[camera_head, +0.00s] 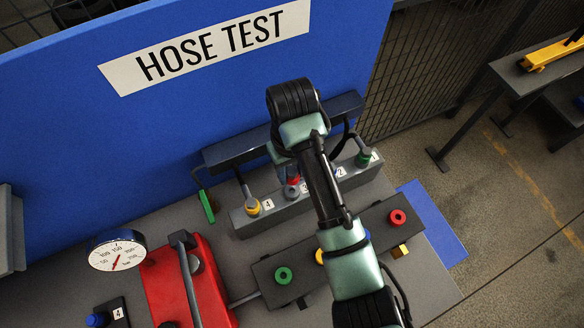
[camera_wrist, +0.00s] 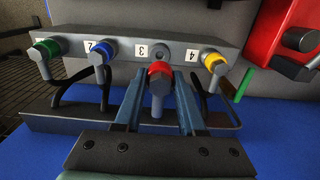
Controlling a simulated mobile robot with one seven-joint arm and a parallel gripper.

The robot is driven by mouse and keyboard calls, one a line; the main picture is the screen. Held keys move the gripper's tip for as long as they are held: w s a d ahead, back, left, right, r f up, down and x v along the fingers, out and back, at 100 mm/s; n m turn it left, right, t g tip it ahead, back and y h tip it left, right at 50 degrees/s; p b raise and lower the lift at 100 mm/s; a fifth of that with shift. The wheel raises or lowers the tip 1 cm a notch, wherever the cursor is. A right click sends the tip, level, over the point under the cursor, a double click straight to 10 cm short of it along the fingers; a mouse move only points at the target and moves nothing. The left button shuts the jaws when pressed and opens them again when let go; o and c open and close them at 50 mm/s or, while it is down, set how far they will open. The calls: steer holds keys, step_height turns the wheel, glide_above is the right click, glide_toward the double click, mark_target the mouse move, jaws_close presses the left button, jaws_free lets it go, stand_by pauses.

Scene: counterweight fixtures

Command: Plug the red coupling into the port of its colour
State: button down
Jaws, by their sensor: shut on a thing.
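The red coupling (camera_wrist: 160,69), a red collar on a grey body, is between the two fingers of my gripper (camera_wrist: 160,80) in the wrist view. My gripper is shut on it. It is in front of position 3 of the grey holder (camera_wrist: 115,43), whose round hole shows uncovered just beyond the collar. In the head view the red coupling (camera_head: 293,181) shows beside my arm, which hides most of the gripper. The red port (camera_head: 398,217) is a red ring at the right end of the dark port bar (camera_head: 340,248).
Green (camera_head: 363,158), blue (camera_wrist: 103,48) and yellow (camera_head: 252,206) couplings sit at the holder with hoses. The bar's green port (camera_head: 283,275) is at its left end; my arm covers part of the middle. A red pump (camera_head: 165,285) and pressure gauge (camera_head: 117,252) stand left.

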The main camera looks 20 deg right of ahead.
steer(key=shift+r+p, duration=0.1)
steer(key=shift+p, duration=0.3)
steer(key=s+d+p, duration=0.3)
steer(key=s+d, duration=1.3)
steer(key=d, duration=0.4)
steer(key=shift+d, duration=0.35)
steer(key=shift+w, duration=0.1)
stand_by(0.3)
steer(key=shift+f+b, duration=0.6)
steer(key=shift+f, duration=0.75)
steer(key=shift+f, duration=0.1)
steer(key=shift+f+b, duration=0.95)
steer(key=shift+f, duration=0.5)
steer(key=shift+f, duration=0.1)
